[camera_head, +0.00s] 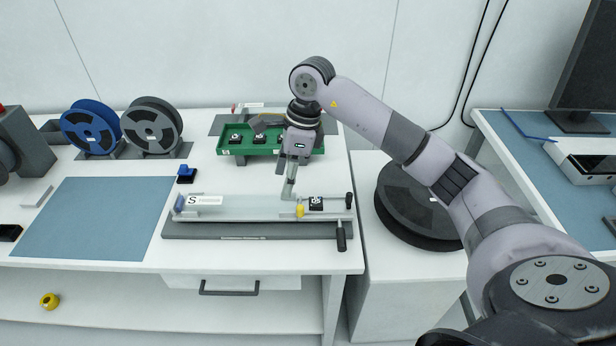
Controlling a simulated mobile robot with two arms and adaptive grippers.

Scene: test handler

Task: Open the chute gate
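A long pale chute (245,209) lies across the front of the white table on a dark grey base. I cannot tell for sure which part is the gate. My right gripper (288,194) points down at the chute just left of the yellow piece. Its fingers look close together, but contact and opening are unclear. My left gripper is not in view.
Black handles (341,236) stick out at the chute's right end. A green tray (236,150) with black parts stands behind, partly hidden by my arm. Blue and grey reels (151,127) stand at back left. A blue mat (95,218) lies clear at left.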

